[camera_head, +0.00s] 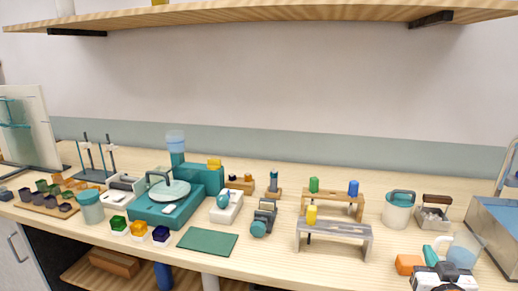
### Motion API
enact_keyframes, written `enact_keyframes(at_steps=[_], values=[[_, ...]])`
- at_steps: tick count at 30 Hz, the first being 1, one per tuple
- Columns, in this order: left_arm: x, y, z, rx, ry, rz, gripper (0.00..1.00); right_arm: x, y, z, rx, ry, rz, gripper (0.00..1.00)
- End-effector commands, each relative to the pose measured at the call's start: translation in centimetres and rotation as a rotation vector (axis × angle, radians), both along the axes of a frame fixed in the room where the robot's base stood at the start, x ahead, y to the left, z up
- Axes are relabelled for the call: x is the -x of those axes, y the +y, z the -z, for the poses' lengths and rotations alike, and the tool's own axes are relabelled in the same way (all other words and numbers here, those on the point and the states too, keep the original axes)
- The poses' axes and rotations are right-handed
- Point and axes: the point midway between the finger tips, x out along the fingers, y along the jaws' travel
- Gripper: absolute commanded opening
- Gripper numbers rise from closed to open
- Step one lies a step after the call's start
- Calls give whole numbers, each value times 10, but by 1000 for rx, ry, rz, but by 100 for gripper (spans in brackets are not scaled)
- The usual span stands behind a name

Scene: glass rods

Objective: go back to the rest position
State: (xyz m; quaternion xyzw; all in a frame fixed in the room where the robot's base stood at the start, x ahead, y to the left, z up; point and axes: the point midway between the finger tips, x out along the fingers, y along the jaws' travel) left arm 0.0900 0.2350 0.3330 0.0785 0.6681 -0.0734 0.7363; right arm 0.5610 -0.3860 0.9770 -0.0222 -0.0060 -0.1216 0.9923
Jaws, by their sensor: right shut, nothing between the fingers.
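My right gripper (441,274) is at the bottom right corner, seen from above over the front edge of the bench. It is shut and holds nothing. A clear beaker with blue liquid (463,251) stands just behind it to the right. An orange block (408,264) and a small teal piece (429,252) show beside it on the left. I cannot tell whether the gripper touches any of them. My left gripper is not in view.
A wooden bench (345,267) carries a grey rack (333,228), a wooden rack (308,204), a white pot (398,209) and a metal sink (496,228). A teal device (160,207) and green mat (207,241) are left of centre. A shelf (250,17) hangs above.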

Motion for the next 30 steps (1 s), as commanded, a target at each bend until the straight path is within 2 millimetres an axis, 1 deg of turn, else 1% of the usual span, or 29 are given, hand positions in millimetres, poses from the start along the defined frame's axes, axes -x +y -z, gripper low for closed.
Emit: enact_keyframes(at_steps=[1,5,8,11,12,14,15,18,21,24,30], values=[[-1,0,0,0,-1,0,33,5,6,11,-6,36,0,0],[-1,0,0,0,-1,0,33,19,19,41,-14,141,3,0],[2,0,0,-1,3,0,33,36,33,69,-21,244,1,0],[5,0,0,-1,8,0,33,59,50,101,-28,374,-6,0],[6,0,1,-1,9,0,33,72,58,115,-32,434,-14,0],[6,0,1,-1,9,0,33,93,72,137,-36,536,-29,0],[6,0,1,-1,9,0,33,110,83,151,-39,610,-44,0],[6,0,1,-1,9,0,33,152,107,180,-43,779,-85,0],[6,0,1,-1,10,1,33,187,126,197,-46,911,-127,0],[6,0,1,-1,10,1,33,218,142,208,-51,1022,-170,0],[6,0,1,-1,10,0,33,272,168,220,-58,1204,-259,0]])
